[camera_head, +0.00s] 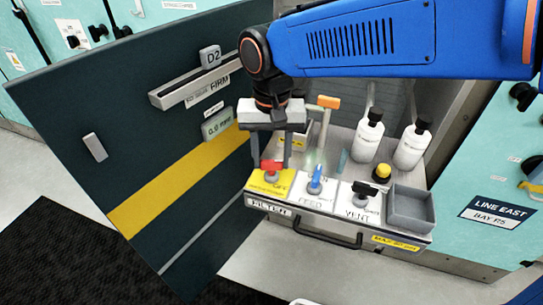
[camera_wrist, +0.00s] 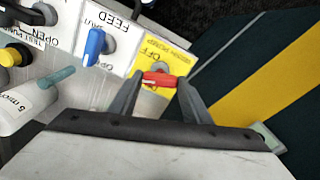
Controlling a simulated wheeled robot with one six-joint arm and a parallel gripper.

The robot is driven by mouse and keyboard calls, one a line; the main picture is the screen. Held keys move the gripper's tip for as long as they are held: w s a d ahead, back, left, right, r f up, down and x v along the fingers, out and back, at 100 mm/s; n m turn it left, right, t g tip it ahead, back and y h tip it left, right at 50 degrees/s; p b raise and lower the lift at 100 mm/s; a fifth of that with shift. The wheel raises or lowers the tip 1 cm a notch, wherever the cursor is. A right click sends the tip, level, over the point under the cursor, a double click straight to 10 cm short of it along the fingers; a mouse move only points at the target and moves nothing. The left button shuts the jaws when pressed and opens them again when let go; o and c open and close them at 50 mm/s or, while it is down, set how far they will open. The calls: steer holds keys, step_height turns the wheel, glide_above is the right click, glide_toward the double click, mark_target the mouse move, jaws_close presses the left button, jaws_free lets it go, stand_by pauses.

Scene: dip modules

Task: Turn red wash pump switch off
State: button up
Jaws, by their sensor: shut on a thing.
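The red switch (camera_head: 271,166) has a red lever on a grey knob and stands on a yellow label (camera_head: 262,185) at the left of the module's tray. "OFF" shows on this label in the wrist view (camera_wrist: 150,54). My gripper (camera_head: 271,164) reaches down from above with its two fingers on either side of the red lever. In the wrist view the fingertips (camera_wrist: 158,80) are closed on the ends of the red lever (camera_wrist: 163,79), which lies across between them. Its exact angle relative to the label's marks is hard to read.
A blue FEED switch (camera_head: 315,182) stands close to the right, then a black VENT switch (camera_head: 363,190). Two white bottles (camera_head: 368,138), a yellow-topped button (camera_head: 382,172) and a grey bin (camera_head: 411,208) are further right. An open dark panel (camera_head: 110,130) stands left of the tray.

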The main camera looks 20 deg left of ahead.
mark_target(271, 161)
steer(key=shift+m, duration=1.8)
steer(key=shift+r, duration=0.1)
steer(key=o, duration=1)
steer(key=shift+o, duration=0.2)
steer(key=shift+r, duration=0.1)
step_height(271, 161, up, 17)
